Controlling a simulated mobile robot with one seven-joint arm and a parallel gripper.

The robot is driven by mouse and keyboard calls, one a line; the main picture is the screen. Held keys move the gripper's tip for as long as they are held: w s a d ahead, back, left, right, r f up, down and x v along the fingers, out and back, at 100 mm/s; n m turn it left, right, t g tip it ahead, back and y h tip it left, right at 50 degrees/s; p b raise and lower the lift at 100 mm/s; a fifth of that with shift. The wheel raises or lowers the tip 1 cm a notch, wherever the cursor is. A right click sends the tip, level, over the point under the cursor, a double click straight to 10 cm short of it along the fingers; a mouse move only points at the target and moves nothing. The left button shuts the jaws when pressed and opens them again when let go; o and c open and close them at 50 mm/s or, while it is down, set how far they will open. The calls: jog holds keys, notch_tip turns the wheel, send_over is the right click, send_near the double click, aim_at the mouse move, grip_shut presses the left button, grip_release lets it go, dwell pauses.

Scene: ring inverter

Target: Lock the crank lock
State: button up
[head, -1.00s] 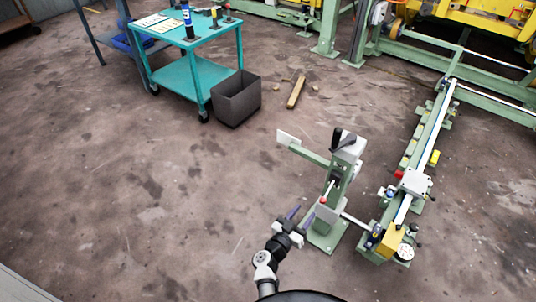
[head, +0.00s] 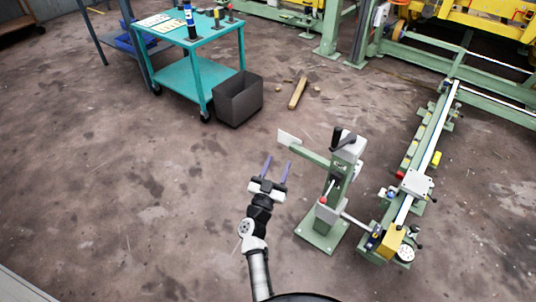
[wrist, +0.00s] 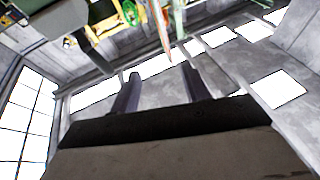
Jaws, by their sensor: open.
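A green stand (head: 327,222) with a grey head and a black handle (head: 340,138) on top stands right of centre in the head view. A red knob (head: 322,200) sits lower on it, and a rod runs right from it to the long green rail. I cannot tell for certain which part is the crank lock. My gripper (head: 277,162) is open and empty, left of the stand and apart from it, with its two purple fingers pointing away from me. The fingers also show in the wrist view (wrist: 160,72), with nothing between them.
The green rail (head: 428,160) carries a white block, a yellow block (head: 391,241) and a small wheel. The floor at left is clear.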

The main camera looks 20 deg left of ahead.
jog(key=a+r+t+y, duration=0.1)
jog(key=a+r, duration=0.2)
jog(key=r, duration=0.2)
jog(key=shift+s+n+y, duration=0.15)
jog(key=shift+n+y, duration=0.15)
jog(key=shift+r, duration=0.15)
